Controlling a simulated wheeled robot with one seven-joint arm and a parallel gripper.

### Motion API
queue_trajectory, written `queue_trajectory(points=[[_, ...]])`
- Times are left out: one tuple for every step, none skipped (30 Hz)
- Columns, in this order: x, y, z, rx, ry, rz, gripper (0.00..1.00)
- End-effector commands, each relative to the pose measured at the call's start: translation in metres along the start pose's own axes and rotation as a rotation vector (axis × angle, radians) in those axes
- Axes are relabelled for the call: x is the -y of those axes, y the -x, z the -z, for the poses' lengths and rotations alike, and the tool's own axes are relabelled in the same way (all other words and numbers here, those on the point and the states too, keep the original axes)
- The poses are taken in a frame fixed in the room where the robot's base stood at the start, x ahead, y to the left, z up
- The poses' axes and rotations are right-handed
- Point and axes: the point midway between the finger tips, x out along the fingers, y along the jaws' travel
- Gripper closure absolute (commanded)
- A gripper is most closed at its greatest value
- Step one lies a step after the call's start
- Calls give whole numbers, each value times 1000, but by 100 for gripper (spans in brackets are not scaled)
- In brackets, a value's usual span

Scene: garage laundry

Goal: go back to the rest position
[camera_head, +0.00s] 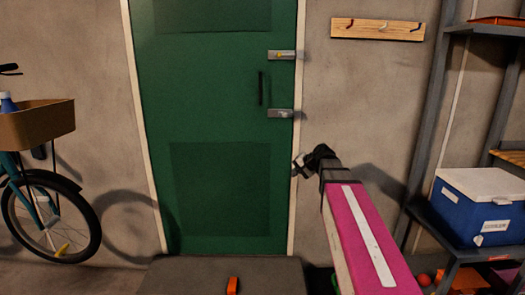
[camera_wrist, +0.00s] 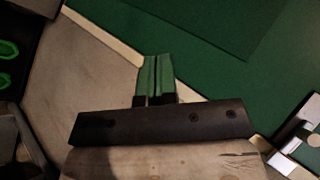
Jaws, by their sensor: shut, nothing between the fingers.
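My gripper (camera_wrist: 155,80) shows in the wrist view with its two green fingers together and nothing between them. In the head view my pink arm reaches forward from the lower right, and the gripper end (camera_head: 300,165) is near the right edge of the green door, below the lower latch. I cannot tell from the head view whether it touches the door frame. The green door (camera_head: 215,130) is shut, with a dark handle (camera_head: 261,88) and two metal latches, an upper one (camera_head: 284,55) and a lower one (camera_head: 281,113).
A bicycle (camera_head: 45,215) with a basket (camera_head: 38,125) stands at the left. A metal shelf with a blue cooler (camera_head: 480,212) stands at the right. A hook rail (camera_head: 377,29) is on the wall. A dark flat-topped thing (camera_head: 190,278) is low in front of the door.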

Motion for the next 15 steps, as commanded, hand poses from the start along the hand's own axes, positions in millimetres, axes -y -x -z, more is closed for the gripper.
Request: queue_trajectory(points=[[-24, -9, -20, 22, 29, -56, 100], [-38, -14, -29, 36, 47, -89, 100], [-54, -19, -40, 54, 74, -133, 100], [-67, -23, -50, 68, 94, -166, 100], [-79, -26, -58, 81, 113, -197, 100], [-96, -30, -70, 102, 140, -241, 100], [-109, -33, -79, 118, 159, -272, 100], [-121, -35, -88, 135, 179, -304, 100], [-137, -37, -100, 156, 206, -346, 100], [-149, -38, -109, 174, 226, -377, 100], [-161, -39, -118, 193, 247, -408, 100], [-177, -40, -130, 218, 274, -449, 100], [-188, -40, -139, 237, 296, -479, 100], [-199, -39, -148, 257, 316, -508, 100], [-213, -38, -159, 284, 342, -546, 100]])
